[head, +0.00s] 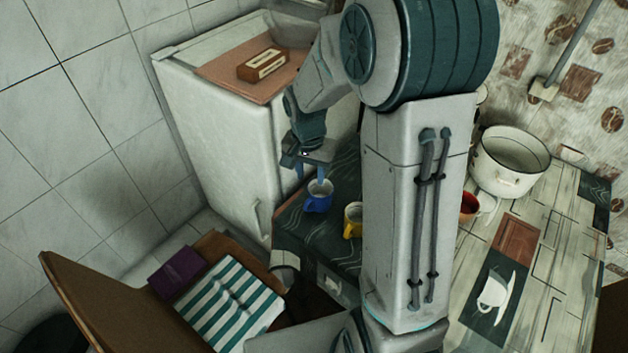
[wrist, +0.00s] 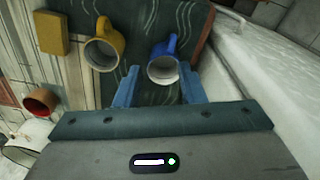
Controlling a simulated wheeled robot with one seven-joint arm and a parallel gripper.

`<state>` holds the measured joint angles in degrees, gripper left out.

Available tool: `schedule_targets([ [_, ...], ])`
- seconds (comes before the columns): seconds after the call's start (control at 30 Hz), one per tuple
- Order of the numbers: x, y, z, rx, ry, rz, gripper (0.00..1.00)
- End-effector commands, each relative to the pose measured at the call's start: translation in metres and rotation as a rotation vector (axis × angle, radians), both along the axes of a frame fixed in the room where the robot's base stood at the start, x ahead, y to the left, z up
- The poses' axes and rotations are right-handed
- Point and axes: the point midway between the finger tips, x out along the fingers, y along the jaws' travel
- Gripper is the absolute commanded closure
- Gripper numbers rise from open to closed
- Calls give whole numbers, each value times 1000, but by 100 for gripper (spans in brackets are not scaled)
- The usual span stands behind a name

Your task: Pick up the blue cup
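The blue cup (head: 318,203) stands on the dark patterned counter (head: 343,190), close to the counter's edge by the white fridge. My gripper (head: 310,176) is just above it, pointing down. In the wrist view, the blue cup (wrist: 163,46) shows its white inside, with its handle toward the top. My two blue fingers (wrist: 160,78) are spread apart, one on each side of the cup's near rim. They look open and hold nothing. I cannot tell whether a finger touches the cup.
A yellow cup (head: 352,222) stands beside the blue cup; a yellow block (wrist: 51,34) lies beyond it. A red cup (head: 469,206) and a white pot (head: 508,163) stand further right. The fridge (head: 220,130) rises close on the left. A striped cushion (head: 228,303) lies below.

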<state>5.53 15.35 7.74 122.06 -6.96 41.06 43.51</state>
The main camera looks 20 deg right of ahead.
Motion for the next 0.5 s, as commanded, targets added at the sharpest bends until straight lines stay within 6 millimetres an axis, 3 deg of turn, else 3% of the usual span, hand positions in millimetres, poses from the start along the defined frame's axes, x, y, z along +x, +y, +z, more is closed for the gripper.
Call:
schedule_targets([
  [0.2, 25, 4, -34, 21, 41, -123, 64],
  [0.5, 30, 6, -68, 26, 53, -161, 64],
])
